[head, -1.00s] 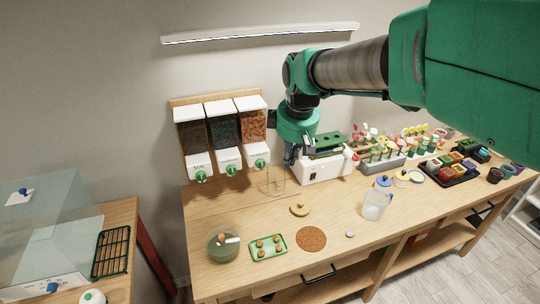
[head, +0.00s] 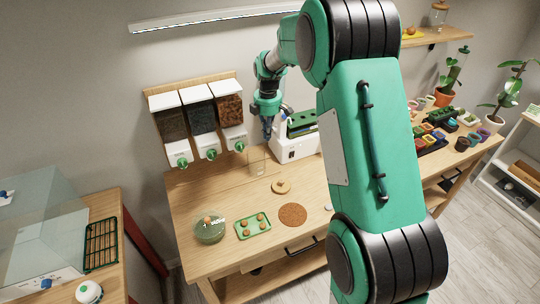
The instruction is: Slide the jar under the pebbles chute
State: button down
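A clear glass jar (head: 257,161) stands on the table just right of and in front of the right-hand dispenser. It is faint and hard to make out. Three dispensers hang on the wall: a dark-filled left one (head: 172,124), a grey-blue-filled middle one (head: 203,118) and a reddish-brown-filled right one (head: 230,108). Each has a white chute with a green knob. Their labels are too small to read, so I cannot tell for certain which holds pebbles. My gripper (head: 267,136) points down above and slightly right of the jar, apparently apart from it. Its finger opening is too small to judge.
A white box with a green top (head: 295,137) stands close right of my gripper. A cork-coloured lid (head: 281,187), a brown round mat (head: 293,215), a green tray (head: 253,225) and a green bowl (head: 210,230) lie in front. The table under the dispensers looks clear.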

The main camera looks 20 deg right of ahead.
aim_at(262, 159)
jog(key=w+d+f+n, duration=0.2)
jog(key=w+f, duration=0.1)
jog(key=f, duration=0.3)
jog(key=shift+w+d+f+g+p, duration=0.3)
jog(key=shift+d+f+p, duration=0.05)
jog(key=shift+d+p, duration=0.1)
jog(key=shift+f, duration=0.1)
jog(key=shift+f+b, duration=0.65)
jog(key=shift+f, duration=4.25)
jog(key=shift+w+a+p, duration=0.15)
jog(key=shift+a+p, duration=0.15)
jog(key=shift+a, duration=1.75)
jog(key=shift+r, duration=0.1)
